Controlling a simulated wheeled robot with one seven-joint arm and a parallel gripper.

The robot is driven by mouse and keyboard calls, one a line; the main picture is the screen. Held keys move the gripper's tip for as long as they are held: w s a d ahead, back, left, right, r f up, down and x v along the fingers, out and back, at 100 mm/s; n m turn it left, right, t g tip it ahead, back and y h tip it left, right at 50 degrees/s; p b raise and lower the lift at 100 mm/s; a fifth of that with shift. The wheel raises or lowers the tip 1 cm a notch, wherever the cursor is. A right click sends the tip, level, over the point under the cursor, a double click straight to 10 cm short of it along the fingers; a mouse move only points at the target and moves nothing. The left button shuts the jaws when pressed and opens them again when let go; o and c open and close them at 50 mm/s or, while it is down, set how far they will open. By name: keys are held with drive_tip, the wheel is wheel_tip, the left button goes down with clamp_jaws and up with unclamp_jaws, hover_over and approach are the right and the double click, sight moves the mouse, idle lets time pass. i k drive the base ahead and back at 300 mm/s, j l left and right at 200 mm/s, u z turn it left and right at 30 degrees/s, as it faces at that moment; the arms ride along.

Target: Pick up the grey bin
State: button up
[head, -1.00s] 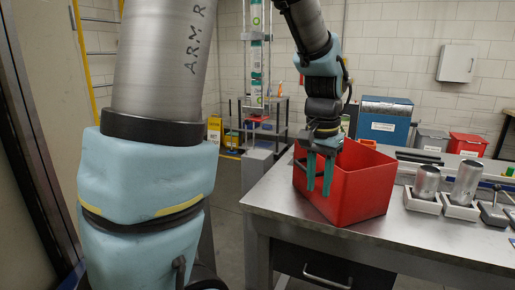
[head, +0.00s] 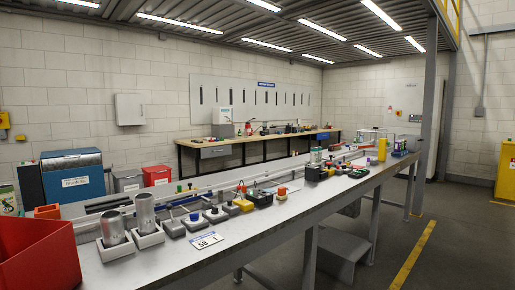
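A grey bin (head: 127,181) stands at the left of the head view, behind the metal workbench. It is between a blue box (head: 73,177) and a small red bin (head: 156,176), close beside both. Its lower part is partly hidden by things on the bench. My gripper and arm are not in this view.
A large red bin (head: 38,254) sits on the near left end of the long metal bench (head: 268,236). Two metal cans (head: 145,212) in white holders and several small devices line the bench. A yellow-lined floor (head: 445,252) is clear at right.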

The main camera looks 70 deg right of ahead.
sight(414, 141)
drive_tip(key=z, duration=3.3)
drive_tip(key=i+l+z, duration=0.15)
drive_tip(key=i+z, duration=0.4)
drive_tip(key=i, duration=3.5)
drive_tip(key=i+u, duration=0.2)
drive_tip(key=i, duration=0.25)
drive_tip(key=i+l+u, duration=0.25)
drive_tip(key=i, duration=0.2)
drive_tip(key=i+l+u, duration=0.2)
drive_tip(key=i, duration=0.25)
drive_tip(key=i+l+u, duration=0.25)
drive_tip(key=i, duration=0.2)
